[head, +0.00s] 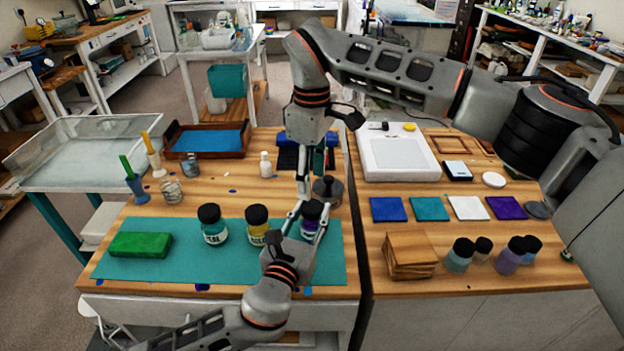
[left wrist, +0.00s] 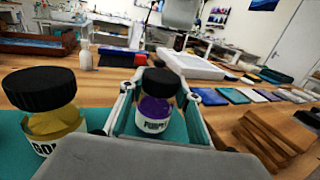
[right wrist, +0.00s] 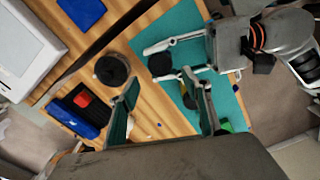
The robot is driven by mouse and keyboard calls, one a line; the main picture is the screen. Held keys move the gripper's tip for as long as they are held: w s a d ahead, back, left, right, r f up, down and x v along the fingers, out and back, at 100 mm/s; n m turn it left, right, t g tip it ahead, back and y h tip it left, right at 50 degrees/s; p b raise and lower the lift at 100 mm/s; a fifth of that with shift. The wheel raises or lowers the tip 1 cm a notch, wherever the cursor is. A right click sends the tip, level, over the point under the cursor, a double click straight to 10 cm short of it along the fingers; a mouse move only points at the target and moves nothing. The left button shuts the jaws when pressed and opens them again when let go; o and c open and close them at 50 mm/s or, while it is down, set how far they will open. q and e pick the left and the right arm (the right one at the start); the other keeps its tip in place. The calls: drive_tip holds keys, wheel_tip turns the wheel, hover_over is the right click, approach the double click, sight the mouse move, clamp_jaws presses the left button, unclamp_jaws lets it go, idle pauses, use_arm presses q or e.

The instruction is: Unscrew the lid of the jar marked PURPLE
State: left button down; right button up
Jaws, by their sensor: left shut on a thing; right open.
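The jar marked PURPLE (left wrist: 153,108) stands upright on the teal mat, its black lid (left wrist: 161,82) on. In the head view the jar (head: 311,217) is the rightmost of three on the mat. My left gripper (left wrist: 156,112) is shut on the jar's body from the near side, one finger on each side. My right gripper (head: 304,192) points down, open and empty, above and just behind the jar, apart from it.
The teal jar (head: 213,226) and yellow jar (head: 257,226) stand left of the held jar. A dark round pot (head: 327,191) is close behind it. A green block (head: 140,245) lies at the mat's left. Wooden blocks (head: 409,256) and several lidded jars stand on the right table.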

sight(312, 206)
wheel_tip(312, 206, down, 8)
drive_tip(key=shift+r, duration=0.25)
drive_tip(key=shift+c, duration=0.3)
drive_tip(key=c, duration=1.1)
drive_tip(key=shift+o, duration=0.2)
drive_tip(key=shift+n, duration=1.8)
drive_tip(key=o, duration=1.2)
